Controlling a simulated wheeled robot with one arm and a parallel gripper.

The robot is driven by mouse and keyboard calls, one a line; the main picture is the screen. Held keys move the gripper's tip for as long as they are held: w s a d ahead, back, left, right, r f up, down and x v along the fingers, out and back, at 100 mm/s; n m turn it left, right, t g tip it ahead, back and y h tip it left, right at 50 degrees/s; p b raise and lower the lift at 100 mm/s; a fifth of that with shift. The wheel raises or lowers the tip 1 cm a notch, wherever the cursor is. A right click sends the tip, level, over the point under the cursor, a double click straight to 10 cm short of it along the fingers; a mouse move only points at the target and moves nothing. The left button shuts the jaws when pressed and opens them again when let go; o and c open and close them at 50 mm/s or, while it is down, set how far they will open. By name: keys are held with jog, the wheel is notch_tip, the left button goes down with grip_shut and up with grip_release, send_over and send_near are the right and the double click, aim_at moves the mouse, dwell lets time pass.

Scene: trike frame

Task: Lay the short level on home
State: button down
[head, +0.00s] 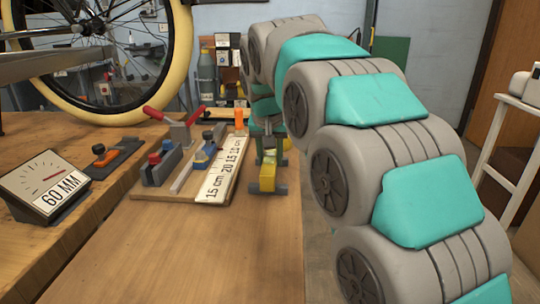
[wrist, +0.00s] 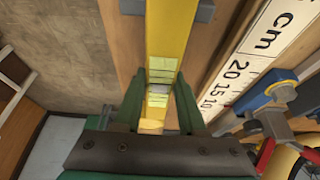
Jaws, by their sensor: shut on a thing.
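The short level, a yellow bar (head: 266,176) with pale vial windows, lies lengthwise near the right edge of the bench, just right of the ruler board. It also shows in the wrist view (wrist: 172,38), running between my fingers. My gripper (wrist: 163,88) is shut on it, with one green finger on each side. In the head view my gripper (head: 268,140) is partly hidden by the level and my arm. A grey block (head: 280,188) sits at the near end of the level; it also shows in the wrist view (wrist: 205,10). I cannot tell whether the level rests on it.
A white ruler board (head: 215,183) lies close left of the level. Clamps with red handles (head: 180,128) and a blue-grey tool (head: 160,165) stand further left. A gauge reading 60 MM (head: 45,185) is at far left. The bench front is clear.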

jog(key=shift+c, duration=2)
grip_release()
jog(key=v, duration=0.7)
jog(key=shift+s+r, duration=0.15)
jog(key=shift+r, duration=0.2)
jog(key=shift+s, duration=0.1)
